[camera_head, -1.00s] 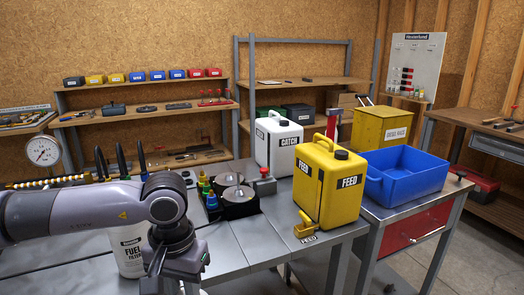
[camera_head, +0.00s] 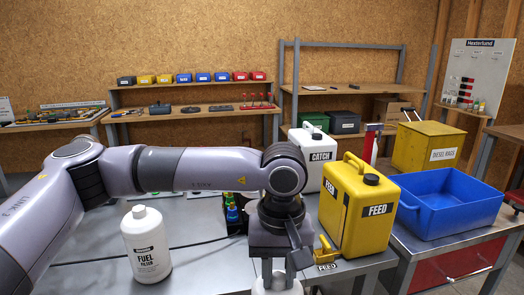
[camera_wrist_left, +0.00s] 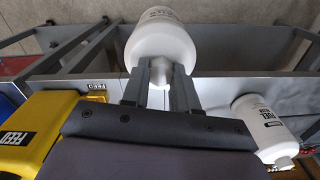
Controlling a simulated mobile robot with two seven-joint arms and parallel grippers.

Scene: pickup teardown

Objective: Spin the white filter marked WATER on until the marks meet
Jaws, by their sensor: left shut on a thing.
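My left gripper (camera_head: 277,272) points down at the bottom of the head view, left of the yellow FEED can. It is shut on a white filter (camera_head: 276,287), of which only the top shows there. In the left wrist view the two fingers (camera_wrist_left: 160,78) close on the narrow neck of this white filter (camera_wrist_left: 163,40). Its wide body lies beyond the fingertips, and its print is too small to read. A second white filter marked FUEL FILTER (camera_head: 146,246) stands upright on the bench, and it also shows in the left wrist view (camera_wrist_left: 265,125). My right gripper is out of view.
The white CATCH can (camera_head: 311,150) stands behind. A blue bin (camera_head: 450,200) is at right. My arm hides part of the bench (camera_head: 205,265).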

